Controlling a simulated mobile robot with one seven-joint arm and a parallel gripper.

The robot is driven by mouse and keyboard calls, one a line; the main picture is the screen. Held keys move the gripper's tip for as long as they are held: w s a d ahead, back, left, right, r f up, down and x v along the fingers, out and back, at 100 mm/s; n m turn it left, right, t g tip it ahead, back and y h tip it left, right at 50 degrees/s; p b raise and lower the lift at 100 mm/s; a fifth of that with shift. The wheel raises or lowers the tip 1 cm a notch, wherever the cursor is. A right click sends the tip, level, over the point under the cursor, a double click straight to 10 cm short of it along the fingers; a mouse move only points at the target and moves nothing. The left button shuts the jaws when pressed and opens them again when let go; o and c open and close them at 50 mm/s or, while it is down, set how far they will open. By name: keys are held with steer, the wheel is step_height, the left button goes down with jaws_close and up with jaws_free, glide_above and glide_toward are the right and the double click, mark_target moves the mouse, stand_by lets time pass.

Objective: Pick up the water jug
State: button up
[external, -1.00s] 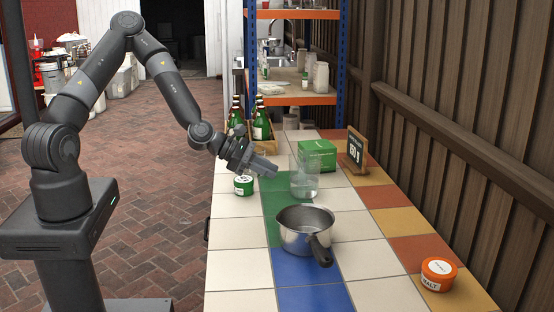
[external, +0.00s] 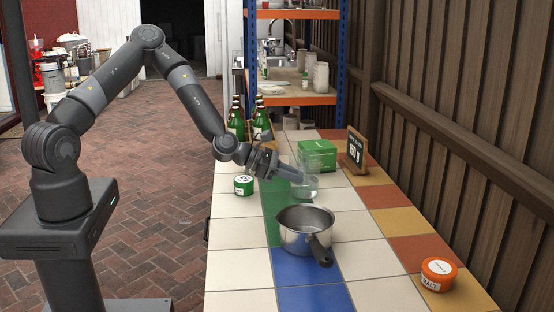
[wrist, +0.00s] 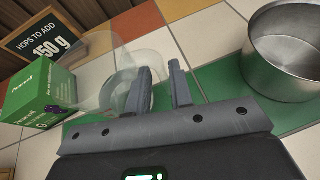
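The water jug (external: 309,186) is a clear vessel with some water in it, standing upright on the tiled counter in front of a green box. It also shows in the wrist view (wrist: 118,80), left of and partly behind my left finger. My gripper (wrist: 160,68) is open, with tile visible between its two fingers. In the external view my gripper (external: 291,178) reaches the jug's left side and overlaps it. I cannot tell whether a finger touches the jug.
A steel saucepan (external: 304,233) stands close in front of the jug. The green box (external: 318,155) and a chalkboard sign (external: 356,150) stand behind it. A green-labelled tub (external: 243,185) is left, and an orange tub (external: 438,273) is at front right. Green bottles (external: 262,125) stand in a crate.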

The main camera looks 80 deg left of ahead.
steer(key=shift+x, duration=1.7)
steer(key=shift+c, duration=0.2)
jaws_close()
